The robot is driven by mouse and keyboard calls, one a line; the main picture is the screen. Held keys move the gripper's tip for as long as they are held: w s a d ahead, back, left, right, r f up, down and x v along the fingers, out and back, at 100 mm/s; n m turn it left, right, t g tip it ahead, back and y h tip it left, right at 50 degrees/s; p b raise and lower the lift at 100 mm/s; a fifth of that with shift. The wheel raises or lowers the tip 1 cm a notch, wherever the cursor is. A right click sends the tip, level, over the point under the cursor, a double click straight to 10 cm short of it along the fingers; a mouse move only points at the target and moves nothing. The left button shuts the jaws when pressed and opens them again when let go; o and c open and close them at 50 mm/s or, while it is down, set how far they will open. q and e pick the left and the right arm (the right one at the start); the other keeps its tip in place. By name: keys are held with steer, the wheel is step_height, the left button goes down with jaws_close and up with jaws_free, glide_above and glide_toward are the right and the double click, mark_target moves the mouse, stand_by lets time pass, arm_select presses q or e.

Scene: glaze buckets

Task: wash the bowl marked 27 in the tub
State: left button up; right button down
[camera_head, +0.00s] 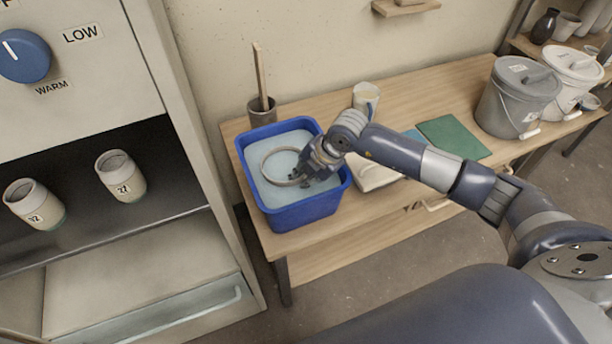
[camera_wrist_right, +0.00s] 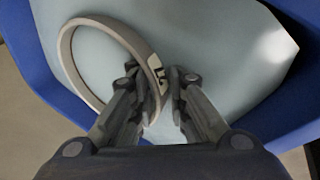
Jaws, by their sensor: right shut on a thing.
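The blue tub (camera_head: 300,212) stands on the left end of the wooden table and holds pale water (camera_head: 295,139). A pale bowl (camera_head: 264,171) is in the tub, and only its ring-like rim shows above the water. My right gripper (camera_head: 306,179) reaches into the tub and is shut on the near right side of this rim. In the right wrist view the bowl (camera_wrist_right: 142,46) is tilted between the fingers (camera_wrist_right: 165,84). A white label shows on its side, partly covered, and I cannot read its number fully. My left gripper is not in view.
Two jars, marked 42 (camera_head: 38,204) and 27 (camera_head: 122,177), stand on the kiln shelf at left. A dark pot with a stick (camera_head: 262,113) and a cup (camera_head: 366,96) stand behind the tub. A green board (camera_head: 455,138) and lidded buckets (camera_head: 512,108) are to the right.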

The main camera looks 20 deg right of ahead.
steer(key=shift+r, duration=0.1)
steer(key=shift+d, duration=1.25)
steer(key=shift+a, duration=0.15)
steer(key=shift+a, duration=1.15)
steer(key=shift+d, duration=0.1)
steer(key=shift+d, duration=1.15)
